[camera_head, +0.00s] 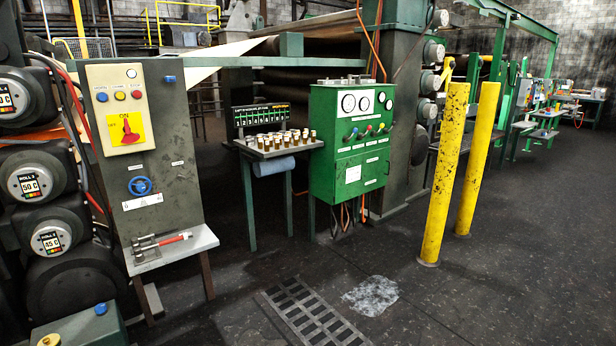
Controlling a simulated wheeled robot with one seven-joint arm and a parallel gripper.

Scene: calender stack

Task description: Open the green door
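A green cabinet (350,140) stands near the middle of the view. Its upper part carries round gauges and a row of coloured knobs. A green door panel (361,172) with a white label forms its lower front and looks closed. Cables hang below the cabinet. My gripper is not in view.
Two yellow posts (446,175) stand right of the cabinet. A small table (277,150) with several sample vials is left of it. A grey control panel (150,150) with a red switch stands further left. A floor grate (315,317) lies in front; the dark floor around it is mostly clear.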

